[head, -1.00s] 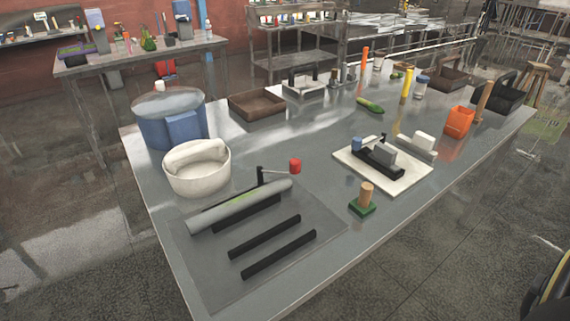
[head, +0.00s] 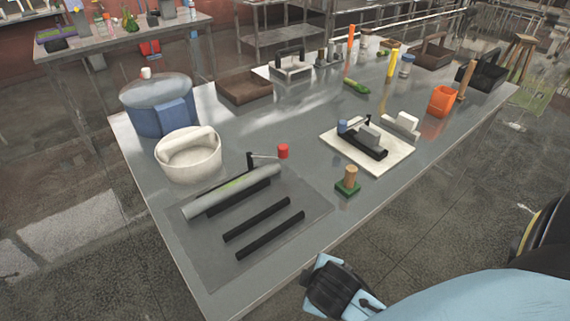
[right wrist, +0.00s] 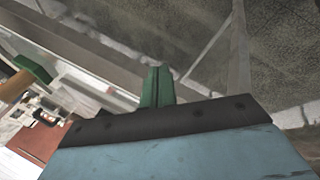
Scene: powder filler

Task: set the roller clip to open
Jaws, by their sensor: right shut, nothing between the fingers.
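The grey roller (head: 232,191) lies across a dark grey mat (head: 205,255) at the near left of the table. A thin black arm with a red knob (head: 283,151) stands by its far right end, the knob out to the right. I take this to be the roller clip; its setting is not clear. My right arm is at the lower right in the head view, off the table's front edge. In the right wrist view my right gripper (right wrist: 157,85) shows green fingers shut together and empty. My left gripper is not in view.
A green-based wooden peg (head: 348,180) stands near the front edge. Behind it is a white board (head: 390,160) with a black device. A white bowl (head: 188,155) and blue pot (head: 158,104) stand left. Two black bars (head: 257,218) lie on the mat.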

